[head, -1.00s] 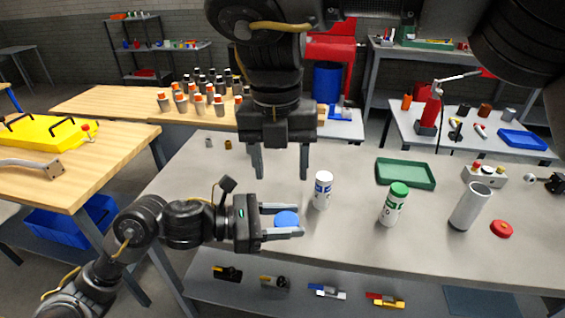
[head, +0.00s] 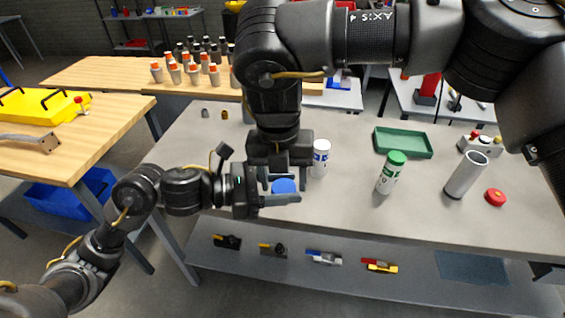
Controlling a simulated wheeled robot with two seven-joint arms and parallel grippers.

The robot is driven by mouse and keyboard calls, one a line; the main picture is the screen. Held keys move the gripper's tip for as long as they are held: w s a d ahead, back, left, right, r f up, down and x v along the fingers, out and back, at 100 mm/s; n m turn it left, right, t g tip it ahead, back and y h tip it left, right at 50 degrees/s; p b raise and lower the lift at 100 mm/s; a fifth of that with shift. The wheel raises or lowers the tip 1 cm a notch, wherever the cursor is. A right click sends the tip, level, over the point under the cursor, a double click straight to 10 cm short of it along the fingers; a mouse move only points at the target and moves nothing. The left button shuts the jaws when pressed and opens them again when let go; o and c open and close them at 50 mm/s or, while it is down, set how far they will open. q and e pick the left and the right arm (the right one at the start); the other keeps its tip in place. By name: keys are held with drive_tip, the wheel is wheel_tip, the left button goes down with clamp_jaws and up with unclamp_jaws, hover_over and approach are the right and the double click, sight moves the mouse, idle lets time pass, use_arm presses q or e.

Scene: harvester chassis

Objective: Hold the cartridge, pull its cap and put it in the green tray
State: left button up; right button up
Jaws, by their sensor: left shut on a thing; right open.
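My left gripper (head: 290,189) is shut on a cartridge of which only the round blue cap (head: 284,186) shows, at the left part of the grey table. The cartridge's body is hidden below the cap and fingers. My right gripper (head: 282,178) is open and points down over the blue cap, its fingers close to the cap's sides. I cannot tell whether they touch it. The green tray (head: 404,142) lies on the table at the back right and looks empty.
On the grey table (head: 330,215) stand a white container with a blue label (head: 320,158), a green-capped one (head: 391,172) and a grey open cylinder (head: 465,176). A red cap (head: 496,197) lies at the right, near a button box (head: 480,143).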

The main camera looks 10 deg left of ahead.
drive_tip(key=shift+f, duration=0.35)
drive_tip(key=shift+c, duration=0.3)
drive_tip(key=c, duration=0.7)
use_arm(q)
drive_tip(key=o, duration=1.2)
use_arm(e)
drive_tip(key=shift+o, duration=0.2)
use_arm(q)
drive_tip(key=v, duration=1.2)
drive_tip(key=shift+f, duration=0.1)
